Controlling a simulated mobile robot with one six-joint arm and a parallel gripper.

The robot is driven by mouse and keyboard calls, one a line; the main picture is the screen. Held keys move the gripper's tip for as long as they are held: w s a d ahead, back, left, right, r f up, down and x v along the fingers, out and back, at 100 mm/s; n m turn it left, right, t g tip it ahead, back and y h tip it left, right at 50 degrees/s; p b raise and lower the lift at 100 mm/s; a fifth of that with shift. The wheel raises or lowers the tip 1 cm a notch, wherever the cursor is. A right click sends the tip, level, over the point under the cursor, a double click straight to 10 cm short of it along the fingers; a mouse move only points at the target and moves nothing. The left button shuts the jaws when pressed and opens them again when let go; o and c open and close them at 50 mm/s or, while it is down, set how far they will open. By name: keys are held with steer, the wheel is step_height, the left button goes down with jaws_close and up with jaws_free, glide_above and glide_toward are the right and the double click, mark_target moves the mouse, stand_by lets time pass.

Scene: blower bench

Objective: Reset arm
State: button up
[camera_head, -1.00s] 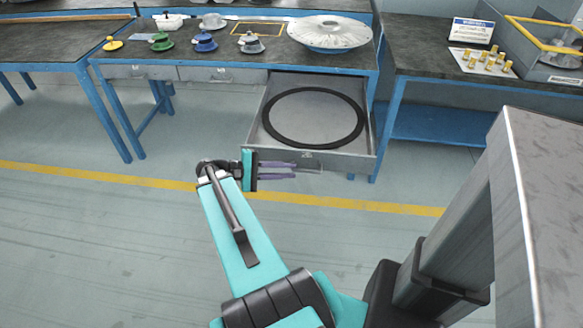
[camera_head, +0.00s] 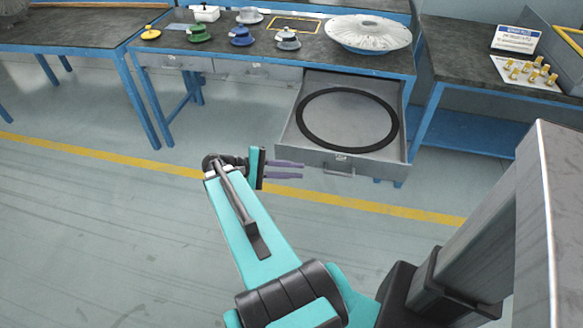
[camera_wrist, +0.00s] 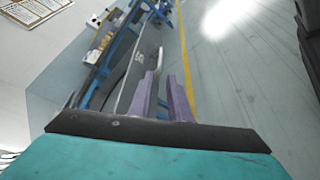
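My gripper (camera_head: 287,170) is in front of the bench, just left of the open drawer's front and over the floor. Its two purple fingers point right and stand apart with nothing between them. In the wrist view the gripper (camera_wrist: 167,97) also shows as two separated purple fingers, empty. The open drawer (camera_head: 318,160) holds a large black ring (camera_head: 306,136) lying flat. The drawer handle shows close beyond the fingers in the head view; I see no contact.
On the bench (camera_head: 365,62) stand a large silver fan disc (camera_head: 368,32) and several small flanged parts, among them green (camera_head: 199,34) and blue (camera_head: 241,37) ones. A right-hand table holds brass pieces (camera_head: 530,72). The floor around my arm is clear.

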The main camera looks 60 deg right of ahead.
steer(key=w+a+f+n+t+h+p, duration=0.1)
steer(key=w+a+f+n+t+p, duration=0.35)
steer(key=a+f, duration=0.8)
steer(key=a+f+t+y, duration=0.1)
steer(key=a+f+y, duration=0.2)
steer(key=a+f, duration=0.3)
steer(key=s+a+f+t+y, duration=0.1)
steer(key=a+f+y, duration=0.2)
steer(key=a, duration=1.1)
steer(key=a+f+t+y, duration=0.1)
steer(key=a+f+y, duration=0.3)
steer(key=a+f, duration=0.6)
steer(key=shift+s+a, duration=0.2)
steer(key=shift+s, duration=0.2)
steer(key=shift+d, duration=0.1)
